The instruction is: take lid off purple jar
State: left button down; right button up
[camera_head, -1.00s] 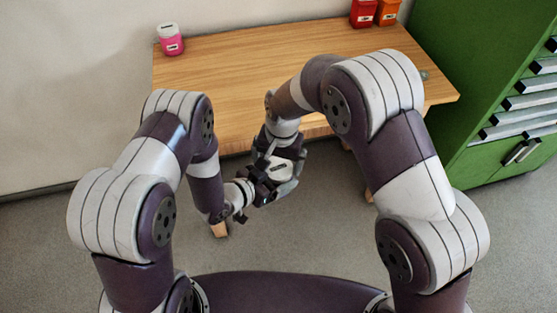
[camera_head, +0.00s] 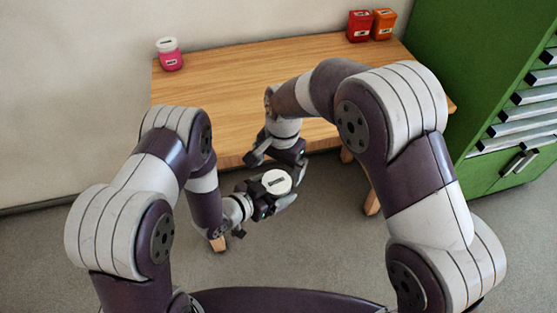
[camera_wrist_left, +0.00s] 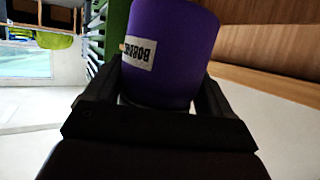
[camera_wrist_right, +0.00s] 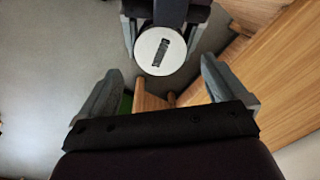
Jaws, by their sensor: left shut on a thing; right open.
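My left gripper (camera_head: 272,193) is shut on the purple jar, held in the air in front of the table. In the left wrist view the purple jar (camera_wrist_left: 172,40) is between the fingers, its label upside down; a pale band shows below the purple part. The round white lid (camera_head: 277,181) is on the jar, its labelled top facing up, and shows in the right wrist view (camera_wrist_right: 160,50) between my left fingers. My right gripper (camera_wrist_right: 162,72) is open and empty, apart from the lid, with the lid just beyond its fingertips.
The wooden table (camera_head: 215,95) is mostly bare. A pink jar with a white lid (camera_head: 169,54) stands at its back left. A red container (camera_head: 359,26) and an orange container (camera_head: 383,24) stand at the back right. A green drawer cabinet (camera_head: 450,70) is on the right.

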aim_at(277, 182)
notch_tip(277, 182, down, 5)
jog(key=shift+w+a+f, duration=0.1)
jog(key=shift+a, duration=0.05)
jog(key=c, duration=1.1)
jog(key=shift+n, duration=1.6)
